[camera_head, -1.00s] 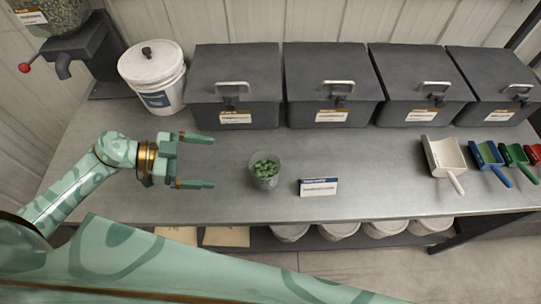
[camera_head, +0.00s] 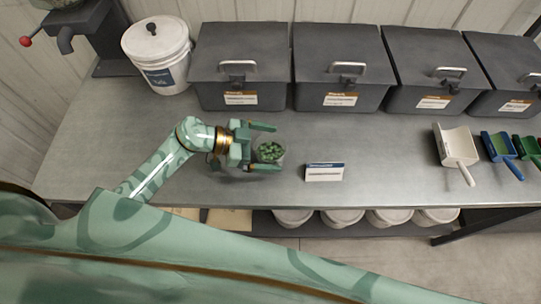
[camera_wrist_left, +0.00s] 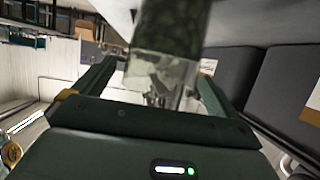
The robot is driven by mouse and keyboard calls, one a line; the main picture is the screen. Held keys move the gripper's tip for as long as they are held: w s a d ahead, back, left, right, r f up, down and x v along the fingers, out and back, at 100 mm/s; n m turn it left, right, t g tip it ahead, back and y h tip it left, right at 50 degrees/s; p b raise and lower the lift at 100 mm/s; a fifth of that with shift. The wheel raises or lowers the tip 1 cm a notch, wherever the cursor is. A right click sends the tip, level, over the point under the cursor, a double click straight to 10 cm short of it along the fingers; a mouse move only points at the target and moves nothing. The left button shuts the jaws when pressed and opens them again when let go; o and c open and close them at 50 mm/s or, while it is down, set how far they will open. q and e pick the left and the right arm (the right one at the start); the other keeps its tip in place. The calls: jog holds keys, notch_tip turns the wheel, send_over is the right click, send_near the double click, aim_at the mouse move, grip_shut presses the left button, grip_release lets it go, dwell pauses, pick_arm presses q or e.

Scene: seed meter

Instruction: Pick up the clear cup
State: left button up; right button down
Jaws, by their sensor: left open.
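The clear cup (camera_head: 271,151) stands upright on the metal bench and holds green pellets or seeds. My left gripper (camera_head: 266,148) is open around it, with one finger on the far side and one on the near side. The near finger hides part of the cup's lower wall. In the left wrist view the cup (camera_wrist_left: 168,70) is close and blurred, between the two spread fingers of my left gripper (camera_wrist_left: 165,80). I cannot tell whether either finger touches it. My right gripper does not show.
A small label card (camera_head: 324,172) stands right of the cup. Grey lidded bins (camera_head: 240,70) and a white bucket (camera_head: 157,60) line the back. A white scoop (camera_head: 455,145) and a blue scoop (camera_head: 500,147) lie at right. The bench (camera_head: 385,170) is clear between card and scoops.

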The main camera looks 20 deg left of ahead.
pick_arm(q)
jog(key=shift+w+d+f, duration=0.1)
jog(key=shift+w+d, duration=0.05)
jog(key=shift+d, duration=0.15)
jog(key=c, duration=1.2)
